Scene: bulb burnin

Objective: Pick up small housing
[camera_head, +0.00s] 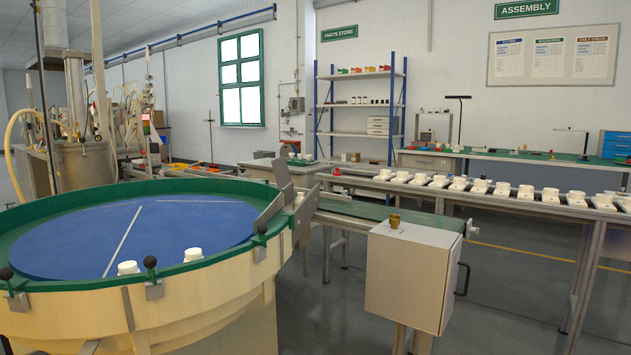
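Two small white rounded pieces, which look like small housings, show at the near rim of a large round blue-topped table with a green edge. The left white piece (128,267) is beside a black-knobbed clamp. The right white piece (193,254) is nearer the table's outlet. Their lower parts are hidden by the green rim (60,283). Several larger white round pieces (550,196) sit in a row on a line at the right; I cannot tell whether they are housings too. My gripper is not in view.
Black-knobbed clamps (150,262) stand on the rim near the white pieces. Metal guide plates (270,209) rise at the outlet, beside a green belt (355,207). A grey box (408,275) stands in front of the belt. Grey floor (520,270) is clear at the right.

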